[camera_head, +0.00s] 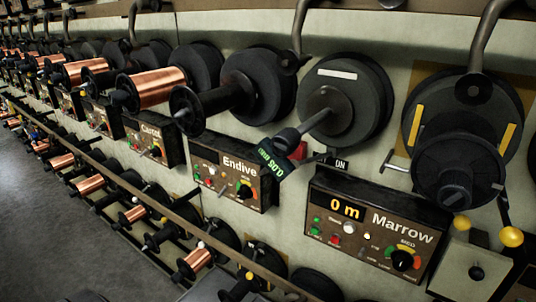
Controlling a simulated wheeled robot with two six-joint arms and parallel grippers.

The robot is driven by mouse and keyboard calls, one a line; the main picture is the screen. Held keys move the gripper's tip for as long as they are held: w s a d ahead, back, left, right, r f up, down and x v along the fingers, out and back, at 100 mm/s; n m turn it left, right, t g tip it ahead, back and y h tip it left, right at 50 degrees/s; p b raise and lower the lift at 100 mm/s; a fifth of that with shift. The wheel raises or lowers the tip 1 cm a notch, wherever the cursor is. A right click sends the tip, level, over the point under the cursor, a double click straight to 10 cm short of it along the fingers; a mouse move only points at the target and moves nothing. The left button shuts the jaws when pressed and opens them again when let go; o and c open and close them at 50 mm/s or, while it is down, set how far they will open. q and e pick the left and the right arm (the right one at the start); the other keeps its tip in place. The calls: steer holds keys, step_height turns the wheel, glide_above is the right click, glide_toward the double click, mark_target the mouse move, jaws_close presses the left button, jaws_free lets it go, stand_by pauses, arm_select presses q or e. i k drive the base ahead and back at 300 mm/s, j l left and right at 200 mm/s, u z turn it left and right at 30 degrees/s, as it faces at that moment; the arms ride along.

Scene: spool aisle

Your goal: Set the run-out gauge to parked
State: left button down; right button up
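No part is clearly labelled as the run-out gauge. A dark tag (273,158) with green upside-down lettering hangs at the end of a bare spindle (314,121). Below and right of it, the Marrow panel (325,200) has a lit display (338,207) reading "0 m". Its black selector knob (402,260) sits on a coloured scale; its small markings are too small to read. The panel also has green and red buttons and a small switch. Neither of my grippers is in view.
The Endive panel (228,168) and Carrot panel (151,140) stand further left, under black and copper spools (157,88). A large black spool (457,175) is at right, above a grey box (470,270) near yellow-balled levers (511,237). A lower rail carries more spools. Floor (40,220) at left is clear.

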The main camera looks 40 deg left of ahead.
mark_target(280, 168)
steer(key=u, duration=1.2)
